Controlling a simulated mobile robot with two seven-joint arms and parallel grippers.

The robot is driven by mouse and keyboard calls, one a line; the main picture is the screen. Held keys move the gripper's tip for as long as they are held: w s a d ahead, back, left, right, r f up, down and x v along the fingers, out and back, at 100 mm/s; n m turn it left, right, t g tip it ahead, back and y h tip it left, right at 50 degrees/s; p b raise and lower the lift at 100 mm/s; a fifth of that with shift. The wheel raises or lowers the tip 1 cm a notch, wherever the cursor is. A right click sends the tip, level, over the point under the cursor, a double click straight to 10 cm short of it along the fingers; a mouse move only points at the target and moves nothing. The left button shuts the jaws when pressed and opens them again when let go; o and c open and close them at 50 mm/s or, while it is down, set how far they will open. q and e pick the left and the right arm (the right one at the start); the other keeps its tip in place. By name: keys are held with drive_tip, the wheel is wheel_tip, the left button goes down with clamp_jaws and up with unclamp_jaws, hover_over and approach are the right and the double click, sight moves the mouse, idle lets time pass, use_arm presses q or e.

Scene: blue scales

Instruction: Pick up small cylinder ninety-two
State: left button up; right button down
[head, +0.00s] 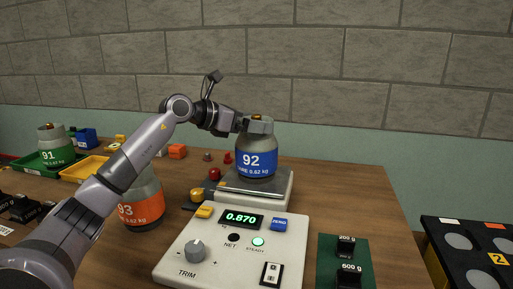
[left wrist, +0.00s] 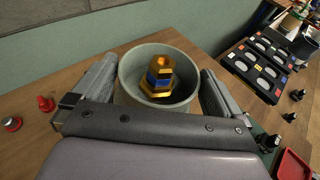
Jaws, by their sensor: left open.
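Small cylinder ninety-two (head: 257,163) is grey with a blue band and stands upright on the scale's plate (head: 230,183). Its display (head: 241,219) reads 0.870. My left gripper (head: 258,122) is at the cylinder's top, with the arm coming in from the left. In the left wrist view the cylinder's round grey collar (left wrist: 124,77), with a brass and blue valve (left wrist: 158,76) inside, lies between the fingers of my open left gripper (left wrist: 158,92). The cylinder's lower body is hidden there. I cannot tell whether either finger touches the collar. My right gripper is not in view.
Cylinder ninety-three (head: 143,212), with an orange band, stands left of the scale, partly behind my arm. Cylinder ninety-one (head: 50,143) stands in a green tray (head: 32,165) at far left. Weights stand on a green mat (head: 327,268) at right. A black slotted board (head: 440,226) lies beyond.

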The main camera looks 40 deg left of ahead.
use_arm(q)
drive_tip(key=shift+x, duration=0.9)
drive_tip(key=shift+s, duration=0.1)
drive_tip(key=c, duration=1.4)
drive_tip(key=shift+a+r, duration=0.1)
drive_tip(key=shift+r, duration=0.05)
drive_tip(key=c, duration=0.3)
drive_tip(key=shift+r, duration=0.15)
